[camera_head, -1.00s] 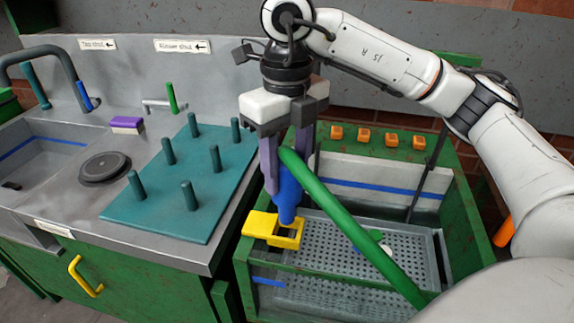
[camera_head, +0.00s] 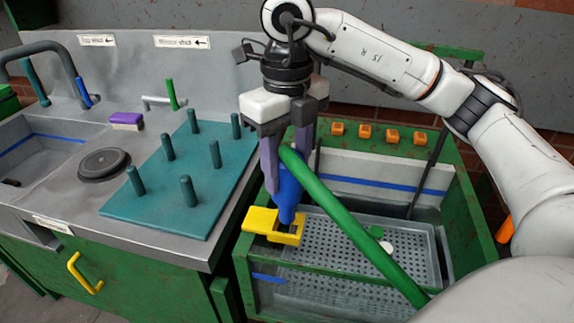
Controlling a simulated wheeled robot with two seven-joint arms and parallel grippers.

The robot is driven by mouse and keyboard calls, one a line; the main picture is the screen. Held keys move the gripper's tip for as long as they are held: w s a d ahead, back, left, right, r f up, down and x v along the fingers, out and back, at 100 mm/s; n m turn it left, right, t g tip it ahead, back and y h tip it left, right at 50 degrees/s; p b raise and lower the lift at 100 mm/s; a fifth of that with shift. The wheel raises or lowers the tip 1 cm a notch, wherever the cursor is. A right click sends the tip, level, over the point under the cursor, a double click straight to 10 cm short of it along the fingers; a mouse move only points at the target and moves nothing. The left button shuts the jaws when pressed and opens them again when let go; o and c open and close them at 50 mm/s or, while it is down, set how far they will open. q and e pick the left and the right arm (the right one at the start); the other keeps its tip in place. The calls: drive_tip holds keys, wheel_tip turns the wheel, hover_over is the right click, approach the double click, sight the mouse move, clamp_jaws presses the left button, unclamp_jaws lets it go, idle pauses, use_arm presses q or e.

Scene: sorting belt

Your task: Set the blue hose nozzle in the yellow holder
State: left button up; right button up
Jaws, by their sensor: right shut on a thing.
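The blue hose nozzle (camera_head: 288,196) hangs upright, tip down, between the purple fingers of my right gripper (camera_head: 287,178), which is shut on it. A green hose (camera_head: 345,220) runs from the nozzle's top down to the lower right. The yellow holder (camera_head: 262,222) is fixed at the left rim of the green basin and has a square opening at its right end. The nozzle's lower tip is at the holder's opening in the picture; I cannot tell how deep it sits. My left gripper is not in view.
The green basin (camera_head: 461,225) holds a grey perforated tray (camera_head: 330,250) with a white round thing on it. Left of it, a teal peg board (camera_head: 150,207) stands on the steel counter beside a sink. Several orange blocks line the basin's back edge.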

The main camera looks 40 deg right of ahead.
sight(287, 197)
drive_tip(key=shift+f+b, duration=0.85)
drive_tip(key=shift+f, duration=0.35)
drive_tip(key=shift+f+b, duration=1.05)
drive_tip(key=shift+f, duration=0.45)
drive_tip(key=shift+f+b, duration=0.6)
drive_tip(key=shift+f, duration=0.1)
